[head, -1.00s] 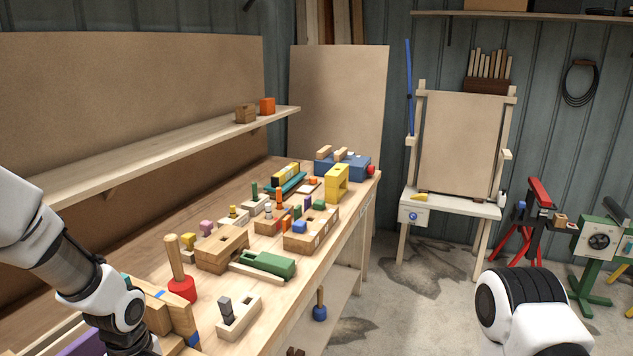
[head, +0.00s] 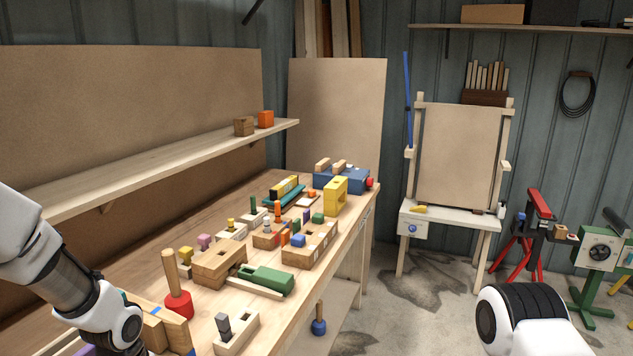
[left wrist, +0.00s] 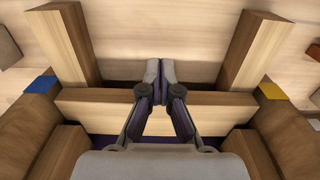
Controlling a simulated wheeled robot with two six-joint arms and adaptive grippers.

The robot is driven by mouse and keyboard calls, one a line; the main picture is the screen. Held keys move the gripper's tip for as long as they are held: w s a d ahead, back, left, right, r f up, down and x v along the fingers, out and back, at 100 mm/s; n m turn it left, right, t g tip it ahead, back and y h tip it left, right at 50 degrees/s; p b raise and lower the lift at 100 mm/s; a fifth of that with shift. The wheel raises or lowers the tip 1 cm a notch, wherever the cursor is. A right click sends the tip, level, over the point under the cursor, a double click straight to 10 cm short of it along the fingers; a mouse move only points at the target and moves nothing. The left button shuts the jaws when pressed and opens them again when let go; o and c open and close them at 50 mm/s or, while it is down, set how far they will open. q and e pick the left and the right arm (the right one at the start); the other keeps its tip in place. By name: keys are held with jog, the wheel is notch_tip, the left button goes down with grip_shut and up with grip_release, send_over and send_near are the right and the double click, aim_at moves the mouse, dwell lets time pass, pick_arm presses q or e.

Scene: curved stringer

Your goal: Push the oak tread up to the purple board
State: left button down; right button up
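In the left wrist view a light wooden bar, which looks like the oak tread (left wrist: 85,110), lies crosswise between two brown side pieces. A strip of the purple board (left wrist: 210,141) shows below it in the picture, mostly hidden by my gripper and the wood. My left gripper (left wrist: 160,71) is shut with its fingertips together and nothing seen between them. Its fingers cross over the tread, with the tips at its upper edge in the picture; I cannot tell if they touch it. In the head view the purple board (head: 85,351) barely shows at the bottom left. My right gripper is out of view.
Two upright-looking wooden bars (left wrist: 61,44) (left wrist: 252,48) flank the fingers. The side pieces carry a blue mark (left wrist: 39,85) and a yellow mark (left wrist: 272,90). On the bench, a red-based peg (head: 178,302) and a green toy (head: 267,279) stand close to the work.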

pick_arm(q)
jog(key=shift+w+a, duration=0.1)
jog(key=shift+w+a, duration=0.25)
jog(key=shift+a, duration=0.35)
jog(key=shift+w+a, duration=0.2)
jog(key=shift+a, duration=0.35)
jog(key=shift+w+a, duration=0.2)
jog(key=shift+a, duration=0.3)
jog(key=shift+w+a, duration=0.2)
jog(key=shift+a, duration=0.25)
jog(key=shift+s+d, duration=0.3)
jog(key=shift+d, duration=0.45)
jog(key=shift+s+d, duration=0.3)
jog(key=shift+d, duration=0.4)
notch_tip(320, 180, up, 7)
jog(key=p, duration=0.6)
jog(key=shift+f, duration=0.15)
